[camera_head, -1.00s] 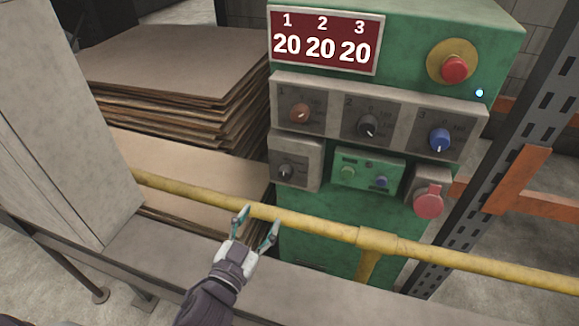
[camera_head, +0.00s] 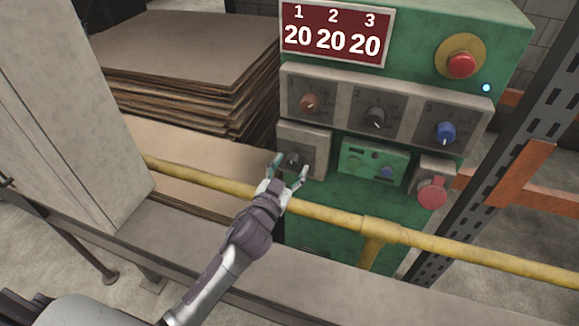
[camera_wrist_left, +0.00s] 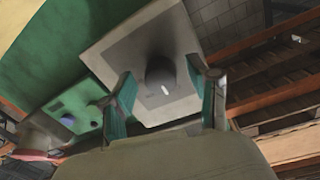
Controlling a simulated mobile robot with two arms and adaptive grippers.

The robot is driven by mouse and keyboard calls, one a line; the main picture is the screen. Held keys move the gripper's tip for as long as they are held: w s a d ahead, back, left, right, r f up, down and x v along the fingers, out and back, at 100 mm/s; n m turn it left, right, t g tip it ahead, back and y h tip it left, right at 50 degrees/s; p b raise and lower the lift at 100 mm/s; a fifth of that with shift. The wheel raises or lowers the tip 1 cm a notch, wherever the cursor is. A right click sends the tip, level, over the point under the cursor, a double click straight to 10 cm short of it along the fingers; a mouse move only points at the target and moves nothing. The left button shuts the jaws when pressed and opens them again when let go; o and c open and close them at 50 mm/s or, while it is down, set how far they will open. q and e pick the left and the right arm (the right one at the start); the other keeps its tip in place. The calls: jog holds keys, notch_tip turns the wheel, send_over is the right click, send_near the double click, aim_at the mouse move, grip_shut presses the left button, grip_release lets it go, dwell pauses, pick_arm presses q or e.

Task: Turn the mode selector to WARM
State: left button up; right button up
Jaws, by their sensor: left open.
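The selector, a dark knob (camera_head: 293,160) with a pale pointer mark, sits on a square grey plate (camera_head: 317,140) at the panel's lower left. The knob also shows in the left wrist view (camera_wrist_left: 160,76), and its plate lettering is too blurred to read. My left gripper (camera_head: 289,166) is open, its teal-padded fingertips on either side of the knob in the picture. In the left wrist view the fingers (camera_wrist_left: 168,85) flank the knob with visible gaps. I cannot tell whether the tips reach around it or stop just short. My right gripper is not in view.
A yellow rail (camera_head: 325,215) crosses in front of the green cabinet (camera_head: 338,225), just below the left gripper. Above the selector are three numbered knobs, including an orange one (camera_head: 309,103). A small green panel (camera_head: 373,160) lies right of it. Stacked sheets (camera_head: 185,65) stand left.

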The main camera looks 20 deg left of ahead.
pick_arm(q)
jog(key=shift+c, duration=1.2)
grip_shut()
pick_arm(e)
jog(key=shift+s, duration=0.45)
pick_arm(q)
jog(key=shift+r+m, duration=0.1)
jog(key=shift+m, duration=0.3)
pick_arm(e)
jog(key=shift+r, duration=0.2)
pick_arm(q)
jog(key=m+p, duration=0.1)
jog(key=m, duration=0.1)
jog(key=shift+m+p, duration=0.35)
jog(key=shift+m, duration=0.05)
jog(key=m+p, duration=0.1)
jog(key=m, duration=0.3)
jog(key=shift+a+m+p, duration=0.1)
jog(key=shift+m+p, duration=0.2)
jog(key=shift+m, duration=0.1)
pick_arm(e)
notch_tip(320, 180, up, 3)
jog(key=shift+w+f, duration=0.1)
